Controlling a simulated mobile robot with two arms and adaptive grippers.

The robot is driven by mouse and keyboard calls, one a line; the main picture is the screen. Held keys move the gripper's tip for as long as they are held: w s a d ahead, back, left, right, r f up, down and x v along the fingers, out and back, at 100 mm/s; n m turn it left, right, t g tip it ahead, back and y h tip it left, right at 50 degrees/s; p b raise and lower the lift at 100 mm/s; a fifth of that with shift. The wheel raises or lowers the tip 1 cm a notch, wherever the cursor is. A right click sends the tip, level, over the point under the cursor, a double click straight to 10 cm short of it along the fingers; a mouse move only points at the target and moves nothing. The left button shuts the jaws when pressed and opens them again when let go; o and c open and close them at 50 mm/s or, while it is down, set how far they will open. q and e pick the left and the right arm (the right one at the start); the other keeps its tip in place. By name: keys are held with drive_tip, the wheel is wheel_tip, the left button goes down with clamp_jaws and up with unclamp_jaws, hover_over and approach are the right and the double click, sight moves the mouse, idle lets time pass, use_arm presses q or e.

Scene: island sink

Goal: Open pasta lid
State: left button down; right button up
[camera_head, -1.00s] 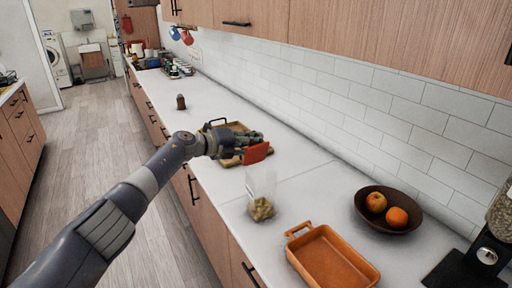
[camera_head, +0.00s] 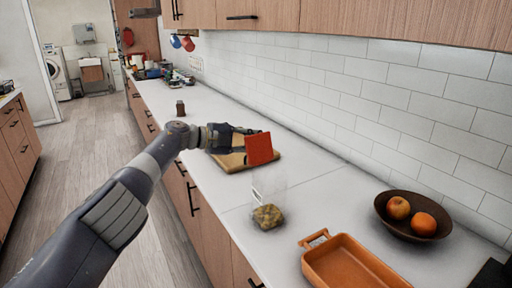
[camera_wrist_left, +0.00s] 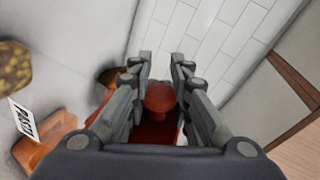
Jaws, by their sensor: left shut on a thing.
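The pasta jar (camera_head: 268,190) is a clear container with pasta at its bottom, upright on the white counter. Its pasta (camera_wrist_left: 12,65) and label (camera_wrist_left: 22,122) show at the left of the left wrist view. The red lid (camera_head: 259,148) is off the jar, tilted steeply, above and slightly behind its open top. My left gripper (camera_head: 240,135) is shut on the lid; the lid's round knob (camera_wrist_left: 160,97) sits between the fingers in the left wrist view. The fingers partly hide the lid there. My right gripper is not in view.
An orange baking tray (camera_head: 312,238) and a dark bowl (camera_head: 438,236) with fruit stand to the right of the jar. A wooden board (camera_head: 230,163) lies behind my left gripper. A small brown shaker (camera_head: 180,107) stands farther back. The tiled wall bounds the counter.

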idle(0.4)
use_arm(q)
drive_tip(key=c, duration=1.3)
unclamp_jaws()
drive_tip(key=shift+a, duration=0.2)
drive_tip(key=shift+s+a+r, duration=0.1)
drive_tip(key=shift+s+a, duration=0.05)
drive_tip(key=shift+a, duration=0.25)
drive_tip(key=v, duration=1.1)
